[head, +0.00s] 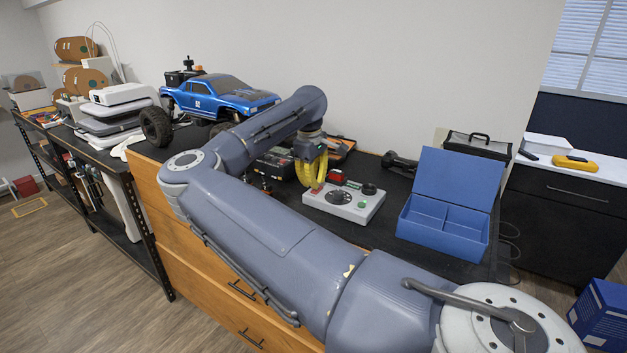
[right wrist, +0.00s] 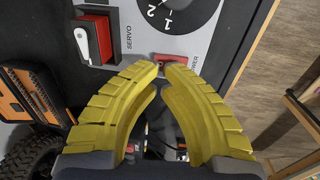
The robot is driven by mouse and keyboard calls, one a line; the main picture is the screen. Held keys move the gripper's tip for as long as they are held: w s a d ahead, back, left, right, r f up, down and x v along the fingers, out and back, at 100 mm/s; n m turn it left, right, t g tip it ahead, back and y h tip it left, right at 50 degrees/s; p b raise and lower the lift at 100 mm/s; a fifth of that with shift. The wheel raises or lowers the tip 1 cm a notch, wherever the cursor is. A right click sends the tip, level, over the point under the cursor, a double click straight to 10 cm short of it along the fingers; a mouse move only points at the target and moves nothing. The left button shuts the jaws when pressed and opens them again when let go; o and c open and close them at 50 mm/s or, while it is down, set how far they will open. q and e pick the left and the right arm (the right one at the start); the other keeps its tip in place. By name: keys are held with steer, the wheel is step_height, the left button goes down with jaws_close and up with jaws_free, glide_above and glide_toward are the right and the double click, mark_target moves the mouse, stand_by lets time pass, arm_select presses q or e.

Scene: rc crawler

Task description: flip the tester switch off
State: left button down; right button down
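The tester (head: 357,212) is a light grey box with a dial, a green button and a red part, lying on the black bench top. In the right wrist view its panel (right wrist: 180,40) shows a dial marked 1 and 2, the word SERVO, and a partly covered label ending in "WER". A red block with a white lever (right wrist: 82,42) sits beside SERVO. My right gripper (head: 314,184) points down at the tester's left end. Its yellow fingertips (right wrist: 168,64) nearly meet beside the partly covered label, with nothing visibly held. My left gripper is out of view.
A blue RC truck (head: 218,95) stands at the back left. An open blue divided box (head: 440,222) stands right of the tester. A black case (head: 476,147) is behind it. Dark and orange cases (head: 275,163) lie left of the tester. My right arm crosses the bench front.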

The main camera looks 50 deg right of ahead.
steer(key=shift+d+f+y, duration=0.2)
steer(key=shift+f+y, duration=0.35)
steer(key=shift+y, duration=0.25)
